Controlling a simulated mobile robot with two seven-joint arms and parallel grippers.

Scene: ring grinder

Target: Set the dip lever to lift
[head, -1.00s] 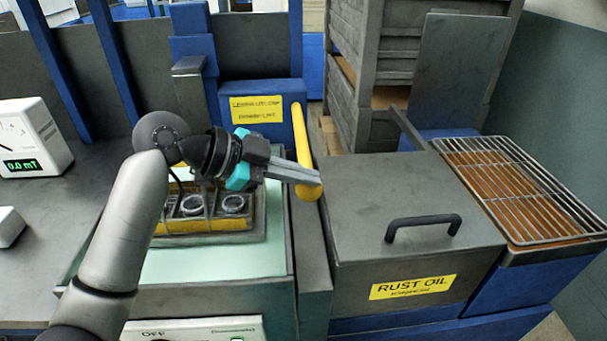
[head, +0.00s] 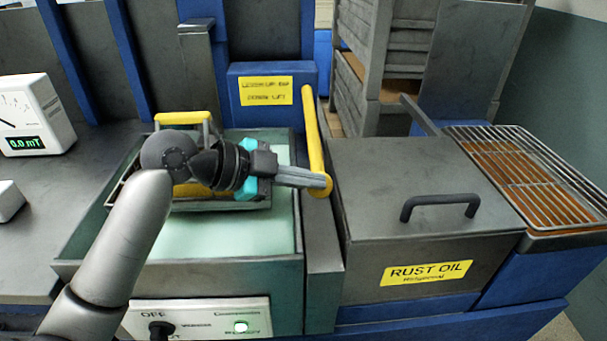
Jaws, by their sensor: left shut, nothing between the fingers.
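The yellow dip lever (head: 313,130) hangs down from the right side of a blue box with a yellow label (head: 266,91); its lower end points towards me. My left gripper (head: 322,181) is shut and empty, its fingertips at the lever's lower end. They overlap it in the picture; contact is hard to tell. The basket with the yellow handle (head: 182,117) is over the tank (head: 220,272) of pale green liquid, largely hidden behind my left gripper and wrist. My right gripper is not in view.
A closed lidded box marked RUST OIL (head: 427,272) with a black handle stands right of the lever. A wire rack (head: 535,175) lies beyond it. A meter (head: 35,115) reading 0.0 mT is at left. A control panel (head: 200,320) with a lit green lamp is in front.

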